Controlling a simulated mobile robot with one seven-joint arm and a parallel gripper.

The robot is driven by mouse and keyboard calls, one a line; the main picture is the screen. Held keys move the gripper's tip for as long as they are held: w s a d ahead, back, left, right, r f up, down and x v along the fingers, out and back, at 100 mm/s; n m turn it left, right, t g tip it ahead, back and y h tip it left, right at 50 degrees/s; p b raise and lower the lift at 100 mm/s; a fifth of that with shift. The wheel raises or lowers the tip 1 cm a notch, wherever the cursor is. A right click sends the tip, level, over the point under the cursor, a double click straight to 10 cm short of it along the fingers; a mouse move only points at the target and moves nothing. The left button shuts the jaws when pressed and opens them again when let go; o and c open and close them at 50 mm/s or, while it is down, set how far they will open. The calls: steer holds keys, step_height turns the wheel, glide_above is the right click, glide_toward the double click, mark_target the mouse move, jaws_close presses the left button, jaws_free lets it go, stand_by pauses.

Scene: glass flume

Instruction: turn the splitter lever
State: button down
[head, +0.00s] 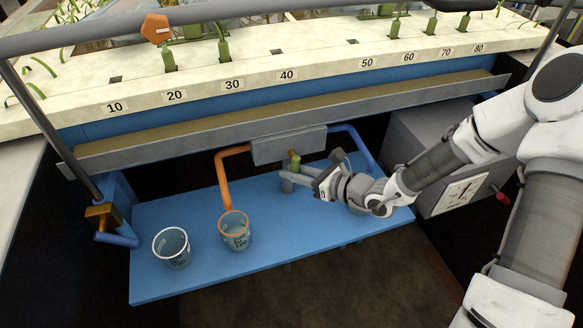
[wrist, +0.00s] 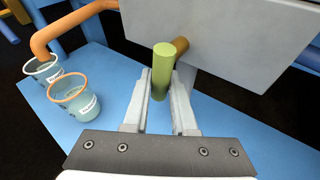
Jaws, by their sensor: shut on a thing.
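The splitter is a grey box (head: 290,145) under the flume's front. An orange pipe (head: 222,172) leaves its left side and a blue pipe (head: 357,142) its right side. The lever's green handle (head: 295,161) sticks out from the front of the box; in the wrist view the handle (wrist: 163,70) sits on an orange-brown shaft. My gripper (head: 304,180) reaches in from the right. In the wrist view its fingers (wrist: 165,90) lie on either side of the handle, shut on it.
An orange-rimmed cup (head: 236,238) stands below the orange pipe's mouth on a blue shelf (head: 300,245). A white-rimmed cup (head: 172,254) stands left of it. A grey box with a white dial (head: 461,195) is at the right. The shelf's front right is clear.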

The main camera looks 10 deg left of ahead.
steer(key=shift+d+f+n+h, duration=0.1)
steer(key=shift+n+h, duration=0.2)
steer(key=shift+w, duration=0.1)
stand_by(0.3)
steer(key=c, duration=0.7)
jaws_free()
steer(key=shift+c, duration=0.2)
steer(key=shift+d, duration=0.15)
steer(key=p+v, duration=0.4)
steer(key=v, duration=1.3)
steer(key=shift+r, duration=0.3)
